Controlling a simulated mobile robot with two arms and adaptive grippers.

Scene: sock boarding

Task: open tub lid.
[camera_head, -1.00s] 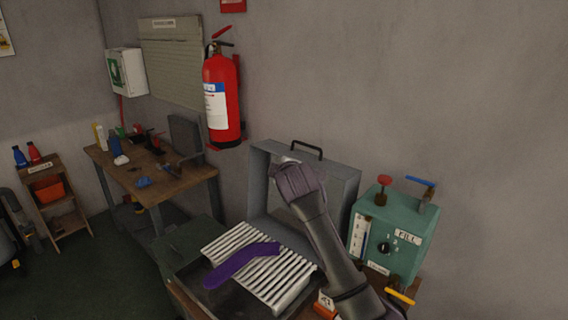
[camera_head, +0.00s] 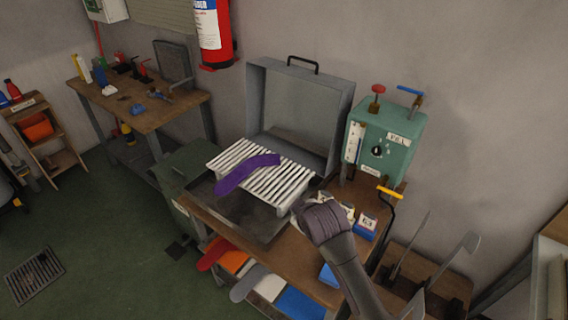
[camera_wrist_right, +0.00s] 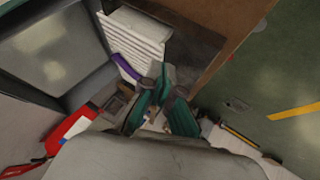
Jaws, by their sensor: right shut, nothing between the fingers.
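The tub (camera_head: 250,217) is a dark tray under a white slatted rack (camera_head: 270,192). Its grey lid (camera_head: 255,100) stands upright and open behind the rack, with a black handle (camera_head: 303,58) on its top edge. A purple sock-shaped piece (camera_head: 240,174) lies across the slats. My right gripper (camera_head: 325,220) is at the tub's front right corner, apart from the lid; its fingertips are hard to see there. In the right wrist view the gripper (camera_wrist_right: 160,82) is shut and empty, with the lid (camera_wrist_right: 62,50) and the rack (camera_wrist_right: 132,38) beyond it. My left gripper is not in view.
A green box (camera_head: 385,140) with levers stands right of the lid. Small blue-and-white boxes (camera_head: 365,228) sit near my right gripper. Coloured flat boards (camera_head: 262,285) lie on the shelf below the bench. The wall is close behind.

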